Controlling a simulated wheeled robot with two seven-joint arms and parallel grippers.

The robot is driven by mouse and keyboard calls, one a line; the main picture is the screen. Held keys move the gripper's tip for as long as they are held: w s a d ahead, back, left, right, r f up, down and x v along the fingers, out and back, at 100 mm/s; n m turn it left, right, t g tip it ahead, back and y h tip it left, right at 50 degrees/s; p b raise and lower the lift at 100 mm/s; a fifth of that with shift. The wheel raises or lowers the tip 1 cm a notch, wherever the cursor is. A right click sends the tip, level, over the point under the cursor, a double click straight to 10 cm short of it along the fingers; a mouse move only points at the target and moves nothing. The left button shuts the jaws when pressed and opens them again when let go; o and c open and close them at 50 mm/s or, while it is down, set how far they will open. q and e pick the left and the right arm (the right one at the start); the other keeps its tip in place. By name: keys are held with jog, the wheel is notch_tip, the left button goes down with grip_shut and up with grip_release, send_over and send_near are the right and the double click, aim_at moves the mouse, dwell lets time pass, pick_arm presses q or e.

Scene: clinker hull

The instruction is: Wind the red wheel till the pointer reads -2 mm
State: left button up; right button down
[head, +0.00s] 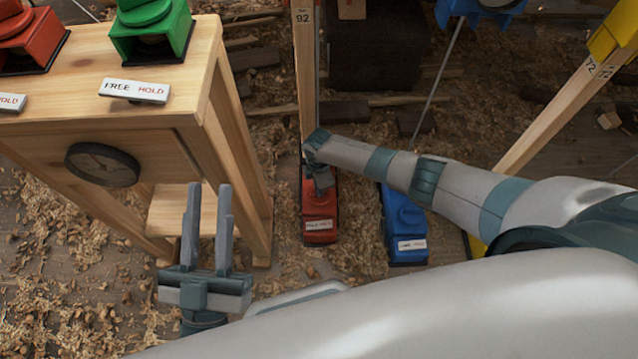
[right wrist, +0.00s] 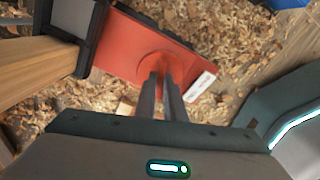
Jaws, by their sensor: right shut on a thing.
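A red jack unit (head: 319,222) stands on the floor at the foot of a wooden post in the middle of the head view. Its round red wheel (right wrist: 158,64) shows in the right wrist view, partly covered by my fingers. My right gripper (right wrist: 165,82) is shut on the wheel. In the head view my right arm comes in from the right and hides the unit's upper part. My left gripper (head: 209,198) is open and empty, in front of the wooden bench. I cannot make out a pointer or its reading in either view.
The wooden bench (head: 110,128) carries a green unit (head: 152,33), another red unit (head: 32,45) and FREE/HOLD labels, with a dark round dial (head: 102,164) on its front. A blue unit (head: 405,225) stands right of the red jack. Wood shavings cover the floor.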

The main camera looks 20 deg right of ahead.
jog(key=m+p, duration=0.1)
jog(key=m, duration=0.1)
jog(key=shift+m, duration=0.4)
pick_arm(q)
jog(key=w+f+g+y, duration=0.1)
jog(key=w+f+g, duration=0.2)
jog(key=f, duration=0.3)
jog(key=shift+a+f+g+y, duration=0.2)
jog(key=shift+g+y, duration=0.1)
jog(key=shift+g, duration=0.1)
pick_arm(e)
jog(key=shift+d+m, duration=0.15)
jog(key=shift+m, duration=0.25)
pick_arm(q)
jog(key=shift+w, duration=0.1)
pick_arm(e)
jog(key=c, duration=1.8)
grip_release()
jog(key=shift+c, duration=0.2)
pick_arm(q)
jog(key=shift+r, duration=0.1)
jog(key=shift+p, duration=0.3)
